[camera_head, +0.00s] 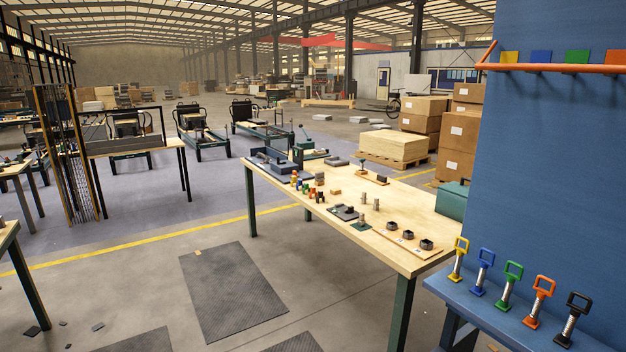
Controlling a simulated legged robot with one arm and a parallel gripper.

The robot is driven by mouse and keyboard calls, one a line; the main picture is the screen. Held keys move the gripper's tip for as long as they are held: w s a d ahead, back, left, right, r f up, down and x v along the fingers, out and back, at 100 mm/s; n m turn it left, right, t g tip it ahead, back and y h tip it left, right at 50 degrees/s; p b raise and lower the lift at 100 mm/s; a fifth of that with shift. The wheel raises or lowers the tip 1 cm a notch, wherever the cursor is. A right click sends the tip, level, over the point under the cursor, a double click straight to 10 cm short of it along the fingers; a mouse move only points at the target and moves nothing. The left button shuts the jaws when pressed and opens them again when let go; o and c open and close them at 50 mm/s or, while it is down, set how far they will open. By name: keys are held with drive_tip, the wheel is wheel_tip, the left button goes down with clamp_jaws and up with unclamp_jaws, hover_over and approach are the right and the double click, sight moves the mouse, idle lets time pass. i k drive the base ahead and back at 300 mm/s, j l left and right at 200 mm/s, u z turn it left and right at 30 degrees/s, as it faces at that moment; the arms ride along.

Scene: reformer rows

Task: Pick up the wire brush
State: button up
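I cannot make out a wire brush for certain; the small items on the light wood workbench (290,200) are too small to tell apart. A small dark block (382,178) sits on a wooden board toward the back of that bench, and I cannot tell what it is. Several small coloured pieces (308,188) stand near the bench's left edge. A dark flat item (344,212) lies near the middle. My gripper is not in view.
Several black round parts (408,236) sit on a board at the bench's near end. A green box (452,200) stands at its right. A blue bench (480,312) with several coloured handles is at lower right. Dark mats (232,290) lie on the open floor at left.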

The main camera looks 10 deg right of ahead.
sight(320, 175)
drive_tip(key=i+u, duration=0.15)
drive_tip(key=i, duration=2.4)
drive_tip(key=i+j, duration=0.15)
drive_tip(key=i, duration=0.65)
drive_tip(key=i+j, duration=0.1)
drive_tip(key=i, duration=0.65)
drive_tip(key=i+l+z, duration=0.1)
drive_tip(key=i+z, duration=0.2)
drive_tip(key=z, duration=0.15)
drive_tip(key=i+z, duration=0.6)
drive_tip(key=z, duration=0.25)
drive_tip(key=i+j+z, duration=0.25)
drive_tip(key=z, duration=0.15)
